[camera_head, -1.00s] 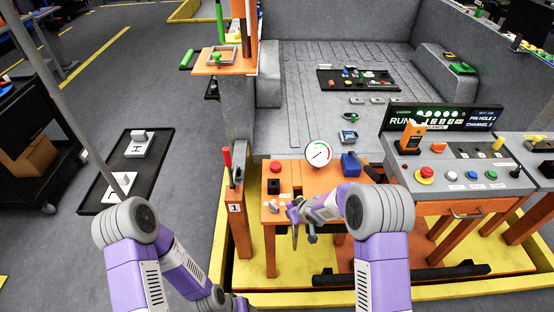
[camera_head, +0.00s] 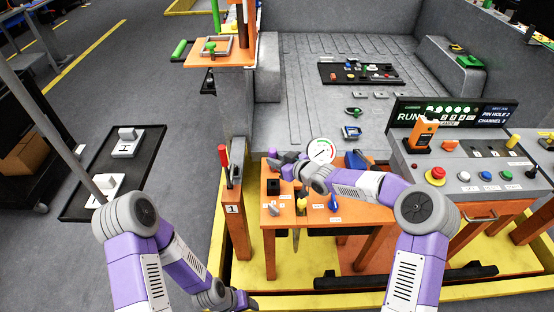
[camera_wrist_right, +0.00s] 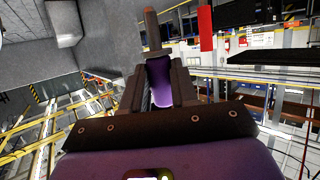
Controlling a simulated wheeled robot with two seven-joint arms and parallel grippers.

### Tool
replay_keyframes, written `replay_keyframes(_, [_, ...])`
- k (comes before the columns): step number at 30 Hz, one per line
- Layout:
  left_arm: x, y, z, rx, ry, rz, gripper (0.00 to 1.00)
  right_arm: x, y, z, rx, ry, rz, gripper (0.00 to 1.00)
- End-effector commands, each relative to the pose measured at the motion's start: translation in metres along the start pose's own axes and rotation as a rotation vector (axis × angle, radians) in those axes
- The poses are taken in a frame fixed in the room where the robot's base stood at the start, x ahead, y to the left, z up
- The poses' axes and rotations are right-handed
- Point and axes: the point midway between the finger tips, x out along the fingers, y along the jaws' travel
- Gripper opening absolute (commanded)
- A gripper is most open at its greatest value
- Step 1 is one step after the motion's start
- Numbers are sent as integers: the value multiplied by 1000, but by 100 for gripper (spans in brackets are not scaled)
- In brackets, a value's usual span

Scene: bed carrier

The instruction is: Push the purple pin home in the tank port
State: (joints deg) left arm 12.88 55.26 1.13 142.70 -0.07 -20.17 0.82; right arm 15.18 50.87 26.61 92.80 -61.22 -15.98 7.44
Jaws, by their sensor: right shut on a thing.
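My right gripper (camera_head: 278,163) is over the back left of the orange table (camera_head: 315,214), left of the round gauge. In the right wrist view its two fingers are closed on a purple piece (camera_wrist_right: 160,82), which I take to be the purple pin. I cannot make out the tank port for certain. A dark block (camera_head: 273,187) stands on the table just in front of the gripper.
A white gauge (camera_head: 320,151) stands behind my right forearm. A yellow knob (camera_head: 302,204) and a blue knob (camera_head: 334,203) are at the table's front. A red-handled lever (camera_head: 225,160) rises at the left. The control console (camera_head: 470,175) is at the right.

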Motion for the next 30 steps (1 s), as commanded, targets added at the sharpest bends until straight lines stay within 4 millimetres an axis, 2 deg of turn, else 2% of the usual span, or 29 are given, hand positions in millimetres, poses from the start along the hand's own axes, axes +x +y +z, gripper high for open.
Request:
replay_keyframes(11, [-3,1,0,0,0,0,60,0,0,-1,0,-1,-2,0])
replay_keyframes(20, [-26,10,1,0,0,0,60,-2,1,-2,-4,-2,-21,0])
replay_keyframes(24, [-8,3,0,0,0,0,60,6,0,20,-8,-2,-23,0])
replay_keyframes(30, [9,-4,0,0,0,0,60,14,0,43,-7,-1,-23,0])
